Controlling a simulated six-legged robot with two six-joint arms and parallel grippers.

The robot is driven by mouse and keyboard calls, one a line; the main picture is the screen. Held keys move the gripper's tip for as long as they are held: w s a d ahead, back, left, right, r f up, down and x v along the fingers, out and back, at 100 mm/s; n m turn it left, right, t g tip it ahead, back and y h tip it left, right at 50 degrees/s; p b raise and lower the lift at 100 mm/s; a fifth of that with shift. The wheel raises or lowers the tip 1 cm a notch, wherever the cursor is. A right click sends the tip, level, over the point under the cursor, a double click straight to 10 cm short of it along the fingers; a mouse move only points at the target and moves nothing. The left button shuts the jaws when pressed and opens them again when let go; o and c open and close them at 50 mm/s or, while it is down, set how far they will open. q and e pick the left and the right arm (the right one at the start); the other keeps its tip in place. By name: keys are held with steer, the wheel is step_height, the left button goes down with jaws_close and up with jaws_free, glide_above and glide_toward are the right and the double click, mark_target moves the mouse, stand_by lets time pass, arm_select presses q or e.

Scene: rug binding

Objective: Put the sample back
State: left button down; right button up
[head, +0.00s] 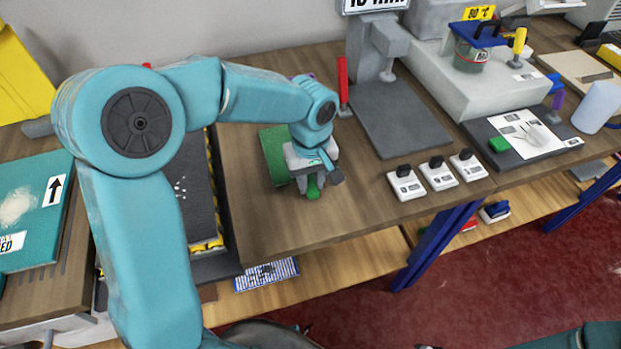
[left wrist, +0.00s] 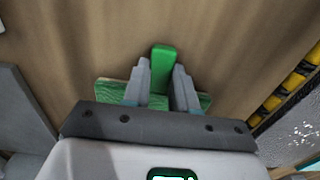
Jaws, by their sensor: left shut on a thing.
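My left gripper (head: 312,178) is over the wooden bench top (head: 350,205), left of the middle. It is shut on a bright green grip (head: 313,188), which also shows between the fingers in the left wrist view (left wrist: 162,62). A darker green, streaked piece (head: 275,155), which looks like the sample, lies behind and left of the gripper. In the left wrist view this piece (left wrist: 202,99) spans both sides of the fingers, partly hidden by the gripper. I cannot tell whether the piece touches the bench. My right gripper is not in view.
A dark panel with yellow-black striped edging (head: 207,244) is left of the gripper. Right stand a grey press plate (head: 400,118), a red upright handle (head: 343,80) and white blocks with black knobs (head: 405,183). The bench front between is clear.

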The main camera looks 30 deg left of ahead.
arm_select(q)
steer(key=shift+r, duration=0.1)
steer(key=c, duration=0.9)
jaws_free()
steer(key=shift+f, duration=0.2)
steer(key=shift+r, duration=0.1)
steer(key=shift+r, duration=0.25)
step_height(320, 180, up, 12)
steer(key=p, duration=0.1)
steer(key=shift+f, duration=0.15)
steer(key=shift+s, duration=0.1)
